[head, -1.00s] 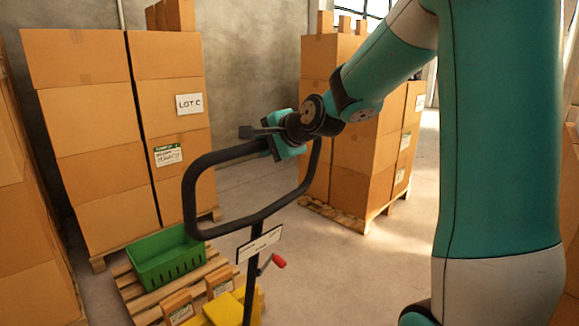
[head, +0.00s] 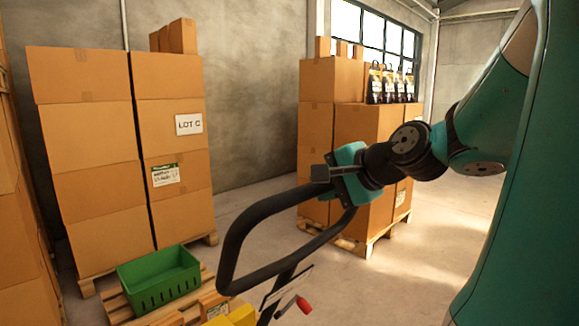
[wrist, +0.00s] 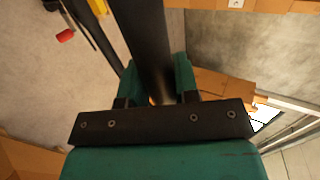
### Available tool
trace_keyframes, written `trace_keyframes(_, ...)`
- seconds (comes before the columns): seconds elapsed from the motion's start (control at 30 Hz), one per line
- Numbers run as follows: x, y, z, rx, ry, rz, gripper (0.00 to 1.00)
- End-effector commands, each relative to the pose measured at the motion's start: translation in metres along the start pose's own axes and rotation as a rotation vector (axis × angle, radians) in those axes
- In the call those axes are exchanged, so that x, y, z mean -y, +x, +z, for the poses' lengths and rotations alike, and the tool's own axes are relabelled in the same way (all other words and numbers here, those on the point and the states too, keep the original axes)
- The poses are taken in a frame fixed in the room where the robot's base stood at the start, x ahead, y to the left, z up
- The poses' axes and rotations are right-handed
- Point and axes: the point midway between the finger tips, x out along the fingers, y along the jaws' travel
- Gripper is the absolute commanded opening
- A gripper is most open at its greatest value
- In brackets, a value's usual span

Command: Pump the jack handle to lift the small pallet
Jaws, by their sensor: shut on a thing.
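The black looped jack handle (head: 236,238) stands in the lower middle of the head view, leaning to the right toward my arm. My gripper (head: 345,186) is shut on the upper right part of the loop. In the wrist view the dark handle bar (wrist: 148,50) runs between the two teal fingers of my gripper (wrist: 157,88). A red lever (head: 304,304) sits on the handle's shaft. The small wooden pallet (head: 116,304) is at the lower left, with a green crate (head: 160,282) on it. A yellow part of the jack (head: 240,316) is partly cut off by the bottom edge.
Tall box stacks on pallets stand at the left (head: 165,130) and behind my gripper (head: 315,110). Black bags (head: 390,84) rest on the rear stack. More boxes (head: 22,230) line the left edge. Bare floor (head: 425,255) shows right of the handle.

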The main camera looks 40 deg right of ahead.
Motion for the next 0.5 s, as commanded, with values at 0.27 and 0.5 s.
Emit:
trace_keyframes(0.27, 0.053, 0.042, 0.002, 0.007, -0.006, 0.001, 0.0)
trace_keyframes(0.5, 0.11, 0.096, 0.002, 0.005, -0.005, 0.003, 0.0)
